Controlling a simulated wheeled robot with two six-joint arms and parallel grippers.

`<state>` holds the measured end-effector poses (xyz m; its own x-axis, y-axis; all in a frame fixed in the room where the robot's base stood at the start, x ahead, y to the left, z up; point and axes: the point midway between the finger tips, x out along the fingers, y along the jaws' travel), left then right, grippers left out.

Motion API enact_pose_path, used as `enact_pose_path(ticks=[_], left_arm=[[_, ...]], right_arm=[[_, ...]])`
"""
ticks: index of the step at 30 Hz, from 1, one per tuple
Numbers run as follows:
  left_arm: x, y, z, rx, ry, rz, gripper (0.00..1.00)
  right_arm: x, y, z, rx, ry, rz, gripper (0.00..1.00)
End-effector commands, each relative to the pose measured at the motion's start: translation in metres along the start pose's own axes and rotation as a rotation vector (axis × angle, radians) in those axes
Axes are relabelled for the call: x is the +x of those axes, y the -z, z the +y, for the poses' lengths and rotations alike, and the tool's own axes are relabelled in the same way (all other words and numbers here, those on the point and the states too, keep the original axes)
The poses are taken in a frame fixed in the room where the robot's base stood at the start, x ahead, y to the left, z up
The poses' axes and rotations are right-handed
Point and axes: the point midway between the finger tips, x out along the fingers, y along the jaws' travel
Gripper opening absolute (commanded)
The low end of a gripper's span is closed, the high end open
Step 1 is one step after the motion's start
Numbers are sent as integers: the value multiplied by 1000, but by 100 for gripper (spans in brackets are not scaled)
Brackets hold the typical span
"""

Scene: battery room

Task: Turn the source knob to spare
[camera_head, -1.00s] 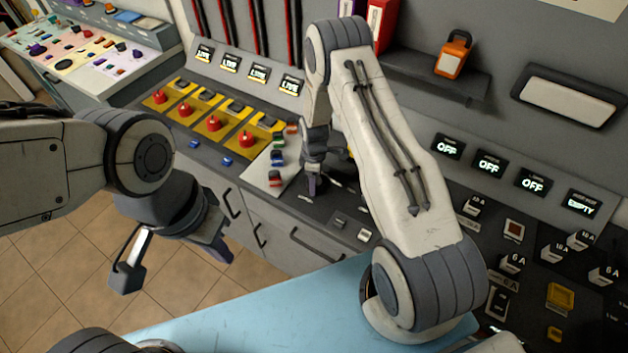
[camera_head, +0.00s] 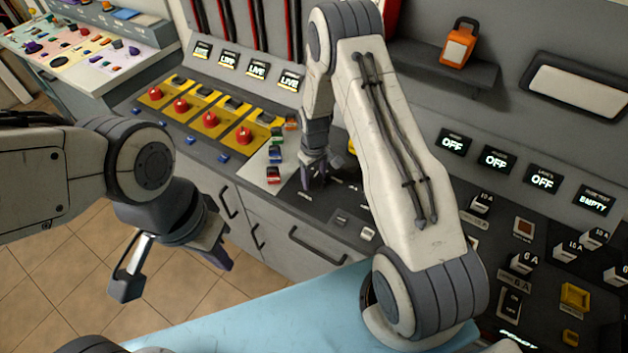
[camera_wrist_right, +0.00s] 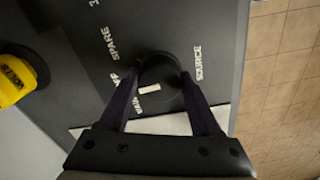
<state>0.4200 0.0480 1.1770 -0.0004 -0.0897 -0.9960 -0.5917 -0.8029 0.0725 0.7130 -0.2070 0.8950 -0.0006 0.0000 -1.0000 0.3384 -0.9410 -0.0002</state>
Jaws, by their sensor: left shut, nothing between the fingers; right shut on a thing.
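The source knob (camera_wrist_right: 157,72) is a dark round knob on the black panel in the right wrist view. A short white mark sits on it, towards its lower left. The words SPARE (camera_wrist_right: 114,43) and SOURCE (camera_wrist_right: 198,62) are printed beside it. My right gripper (camera_wrist_right: 162,80) is shut on the knob, one dark purple finger on each side. In the head view my right gripper (camera_head: 313,180) reaches down to the console and hides the knob. My left gripper (camera_head: 220,262) is shut and empty, above the floor in front of the cabinets.
Red knobs on yellow plates (camera_head: 209,122) stand left of my right gripper, with small coloured blocks (camera_head: 276,157) between. A yellow button (camera_wrist_right: 14,82) is near the knob. Displays reading OFF (camera_head: 497,159) and a shelf (camera_head: 430,70) with an orange lantern (camera_head: 459,43) are at right.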

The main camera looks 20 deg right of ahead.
Motion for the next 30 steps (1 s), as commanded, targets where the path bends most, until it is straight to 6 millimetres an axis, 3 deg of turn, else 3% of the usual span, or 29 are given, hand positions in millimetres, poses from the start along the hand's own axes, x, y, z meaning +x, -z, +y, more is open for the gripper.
enact_pose_path(ticks=[18, 30], left_arm=[[28, -2, -2, 2, 0, 0, 0], [36, -2, -3, 3, 0, 0, 0]], right_arm=[[1, 1, 0, 573, 0, 2, 9], [0, 0, 0, 813, 0, 1, 9]])
